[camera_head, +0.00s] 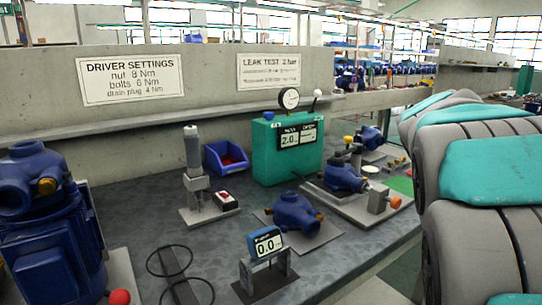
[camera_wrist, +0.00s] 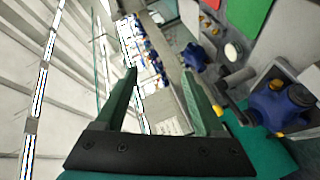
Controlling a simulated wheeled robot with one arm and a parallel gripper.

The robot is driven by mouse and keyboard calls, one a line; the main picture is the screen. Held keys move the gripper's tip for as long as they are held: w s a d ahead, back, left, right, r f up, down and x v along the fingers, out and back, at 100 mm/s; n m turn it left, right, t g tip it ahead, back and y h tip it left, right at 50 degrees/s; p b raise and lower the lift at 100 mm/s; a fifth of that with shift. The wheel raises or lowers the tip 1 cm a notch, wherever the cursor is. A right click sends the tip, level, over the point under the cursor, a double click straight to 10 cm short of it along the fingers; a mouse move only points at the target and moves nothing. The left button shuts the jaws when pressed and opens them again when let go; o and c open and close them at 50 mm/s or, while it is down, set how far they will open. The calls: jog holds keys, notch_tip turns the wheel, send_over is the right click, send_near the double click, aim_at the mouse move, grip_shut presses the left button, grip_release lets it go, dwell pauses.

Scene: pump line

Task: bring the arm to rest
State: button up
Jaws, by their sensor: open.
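My gripper (camera_wrist: 160,73) shows in the wrist view with its two green fingers apart and nothing between them. It is tilted, and the hall and the far end of the bench show beyond the fingers. My grey arm with teal covers fills the right side of the head view; the gripper itself is not seen there. A blue pump (camera_head: 342,174) sits in a fixture on the bench, and a blue pump in a fixture shows at the right of the wrist view (camera_wrist: 278,106).
The teal leak tester (camera_head: 270,158) with a gauge stands mid-bench. A blue pump body (camera_head: 295,213) lies on a plate, near a small display (camera_head: 265,243) on a stand. A blue bin (camera_head: 225,160) and a large blue motor pump (camera_head: 45,230) are left. A concrete wall backs the bench.

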jog(key=s+a+f+m+g+y, duration=0.2)
jog(key=s+a+f+m+g, duration=0.15)
jog(key=s+f, duration=0.65)
jog(key=s+a+f+m+g+y, duration=0.15)
jog(key=s+a+f+g, duration=0.25)
jog(key=s+f, duration=0.65)
jog(key=s+a+f+m+g+y+b, duration=0.1)
jog(key=s+a+f+g, duration=0.3)
jog(key=s+f, duration=0.5)
jog(key=s+a+f+m+g+y+b, duration=0.1)
jog(key=s+a+f+g, duration=0.3)
jog(key=s+a+f, duration=0.4)
jog(key=s+f+y+b, duration=0.1)
jog(key=s, duration=0.6)
jog(key=shift+a+f+y, duration=0.25)
jog(key=shift+a+y, duration=0.1)
jog(key=shift+a, duration=0.05)
